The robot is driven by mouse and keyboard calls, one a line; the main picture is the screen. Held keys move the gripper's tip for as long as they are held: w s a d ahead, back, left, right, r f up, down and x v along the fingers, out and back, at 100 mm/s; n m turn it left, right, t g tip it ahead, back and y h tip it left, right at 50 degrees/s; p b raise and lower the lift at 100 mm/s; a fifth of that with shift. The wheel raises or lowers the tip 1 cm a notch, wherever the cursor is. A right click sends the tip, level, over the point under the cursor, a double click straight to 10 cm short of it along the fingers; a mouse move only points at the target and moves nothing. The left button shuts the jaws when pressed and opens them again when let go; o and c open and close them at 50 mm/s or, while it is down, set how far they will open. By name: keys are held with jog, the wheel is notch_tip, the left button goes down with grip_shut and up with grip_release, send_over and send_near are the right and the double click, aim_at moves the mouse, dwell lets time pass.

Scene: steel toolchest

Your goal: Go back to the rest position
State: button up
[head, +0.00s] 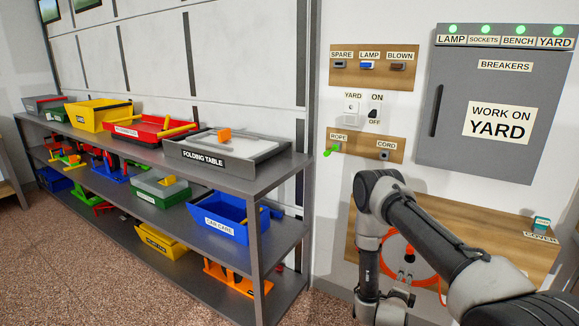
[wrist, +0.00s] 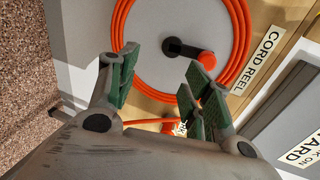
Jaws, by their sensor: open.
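My gripper (wrist: 160,72) is open in the wrist view, its green-padded fingers apart with nothing gripped between their tips. The cord reel (wrist: 183,82) lies beyond the fingers, with orange cord coiled around a grey disc and a black crank with an orange knob (wrist: 206,60). A length of orange cord and an orange end piece (wrist: 178,128) show low between the fingers; whether they touch the gripper I cannot tell. In the head view my arm is folded low in front of the reel's orange coil (head: 397,238) and hides part of it.
A grey steel shelf (head: 258,185) with several labelled bins stands at the left. A grey breaker cabinet (head: 465,150), switches and a rope-and-cord board (head: 363,145) are on the wall. Open speckled floor (head: 60,270) lies in front of the shelf.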

jog(key=s+a+f+n+g+y, duration=0.25)
jog(key=s+f+n+g, duration=0.3)
jog(key=f, duration=0.35)
jog(key=s+a+r+n+g+y, duration=0.2)
jog(key=s+a+n+g+y, duration=0.1)
jog(key=a+n, duration=0.1)
jog(key=s+a+r+n+g+y, duration=0.2)
jog(key=a+r+n, duration=0.15)
jog(key=r, duration=0.55)
jog(key=s+a+r+n+g+y, duration=0.1)
jog(key=s+a+r+n+g, duration=0.15)
jog(key=r+n, duration=0.4)
jog(key=s+d+r+n+t, duration=0.1)
jog(key=s+r, duration=0.5)
jog(key=r, duration=0.8)
jog(key=s+d+r+n+t, duration=0.2)
jog(key=s+r, duration=0.4)
jog(key=r, duration=0.8)
jog(key=s+d+r+n+t, duration=0.1)
jog(key=s+r, duration=0.6)
jog(key=r, duration=0.7)
jog(key=shift+d+n+t, duration=0.15)
jog(key=shift+n+t, duration=0.35)
jog(key=shift+n, duration=0.35)
jog(key=shift+s, duration=0.1)
jog(key=shift+c, duration=0.2)
